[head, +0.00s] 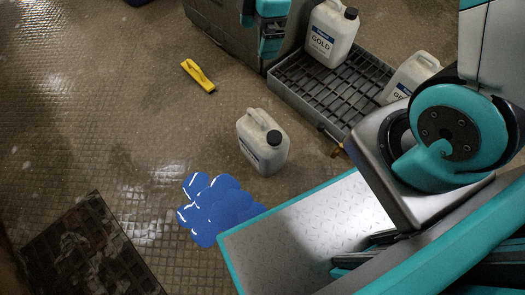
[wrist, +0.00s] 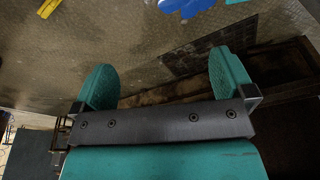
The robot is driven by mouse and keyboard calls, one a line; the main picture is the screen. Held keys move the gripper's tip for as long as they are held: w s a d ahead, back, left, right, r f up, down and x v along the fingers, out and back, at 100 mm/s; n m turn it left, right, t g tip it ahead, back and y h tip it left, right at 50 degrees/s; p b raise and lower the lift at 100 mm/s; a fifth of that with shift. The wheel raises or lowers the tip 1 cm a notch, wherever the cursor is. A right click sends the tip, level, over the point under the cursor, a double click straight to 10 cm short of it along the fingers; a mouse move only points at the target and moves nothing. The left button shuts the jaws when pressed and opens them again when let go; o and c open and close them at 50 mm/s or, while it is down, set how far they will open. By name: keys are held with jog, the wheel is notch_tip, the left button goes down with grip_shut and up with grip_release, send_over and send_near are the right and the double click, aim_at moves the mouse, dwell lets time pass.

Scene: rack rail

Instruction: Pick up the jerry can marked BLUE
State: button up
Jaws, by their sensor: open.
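No readable BLUE marking shows. A pale jerry can (head: 263,143) with a dark cap stands upright on the floor beside a blue puddle; its dark label is too small to read. A jerry can marked GOLD (head: 331,35) stands on the black grated tray (head: 290,80). Another pale jerry can (head: 411,76) stands at the tray's right side, its label partly hidden by my arm. My gripper (wrist: 163,80) is open and empty in the wrist view, with teal fingers wide apart over the floor. No can shows between them. The gripper is not seen in the head view.
The blue puddle (head: 213,208) lies on the floor, also at the top of the wrist view (wrist: 187,6). A yellow object (head: 198,76) lies at upper left. A dark floor grate (head: 88,250) is at lower left. A grey and teal machine (head: 240,30) stands behind the tray.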

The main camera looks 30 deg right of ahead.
notch_tip(320, 180, down, 16)
jog(key=w+d+n+b, duration=0.3)
jog(key=b, duration=1)
send_over(256, 114)
jog(key=d, duration=0.1)
jog(key=d+x, duration=0.2)
jog(key=x, duration=0.9)
jog(key=shift+h, duration=0.3)
jog(key=f+b, duration=0.1)
jog(key=f, duration=0.1)
jog(key=f+b, duration=0.4)
jog(key=shift+a, duration=0.25)
jog(key=shift+r, duration=0.15)
jog(key=shift+r, duration=0.1)
jog(key=c, duration=1.5)
